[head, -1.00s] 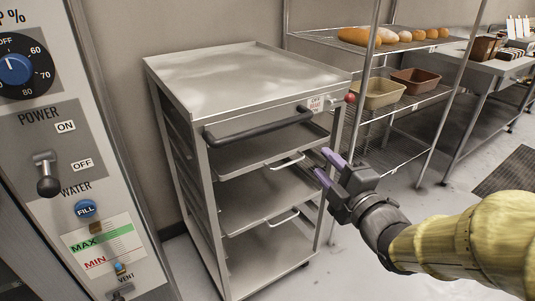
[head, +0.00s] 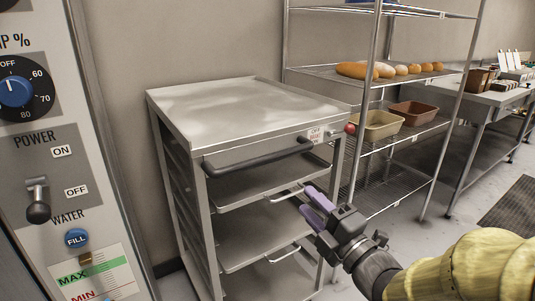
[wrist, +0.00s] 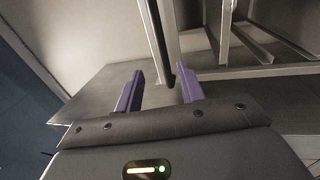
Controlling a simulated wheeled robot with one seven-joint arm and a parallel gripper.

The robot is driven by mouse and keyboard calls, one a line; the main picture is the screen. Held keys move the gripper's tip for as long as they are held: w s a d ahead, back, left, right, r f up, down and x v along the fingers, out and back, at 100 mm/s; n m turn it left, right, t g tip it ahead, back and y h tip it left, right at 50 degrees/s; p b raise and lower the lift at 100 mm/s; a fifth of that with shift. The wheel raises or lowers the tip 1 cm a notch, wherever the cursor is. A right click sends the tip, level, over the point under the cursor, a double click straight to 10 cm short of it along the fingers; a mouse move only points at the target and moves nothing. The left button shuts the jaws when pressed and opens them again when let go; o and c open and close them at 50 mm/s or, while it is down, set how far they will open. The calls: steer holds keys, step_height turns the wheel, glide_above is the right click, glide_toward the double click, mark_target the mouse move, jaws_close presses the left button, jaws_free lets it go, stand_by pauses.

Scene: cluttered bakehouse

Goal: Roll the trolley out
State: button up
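The trolley (head: 250,103) is a grey metal rack with a flat top and pull-out trays, standing against the wall. Its dark bar handle (head: 258,156) runs across the upper front. A brake label (head: 315,134) with OFF above and ON below sits by the right corner, and a lever with a red knob (head: 350,128) sticks out there. My gripper (head: 308,201) is open and empty, in front of the trolley's right side, below the handle's right end. In the wrist view a dark bar (wrist: 157,45) shows between the two purple fingers (wrist: 161,88); contact cannot be told.
A control panel (head: 75,190) stands close on the left. A wire shelf rack (head: 345,73) with bread and two bins (head: 382,125) stands right beside the trolley. A metal table (head: 490,92) is farther right. The floor shows free between rack and dark mat (head: 512,215).

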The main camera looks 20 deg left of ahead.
mark_target(268, 159)
steer(key=shift+w+a+r+p, duration=0.4)
steer(key=shift+a+p, duration=0.15)
steer(key=shift+p, duration=1.45)
steer(key=p, duration=0.4)
steer(key=shift+w+a, duration=0.25)
steer(key=shift+a, duration=0.05)
steer(key=p+x, duration=0.6)
steer(key=x, duration=0.8)
steer(key=shift+w+a+f, duration=0.1)
steer(key=shift+w+a, duration=0.05)
steer(key=shift+a, duration=0.05)
steer(key=shift+d, duration=0.1)
jaws_close()
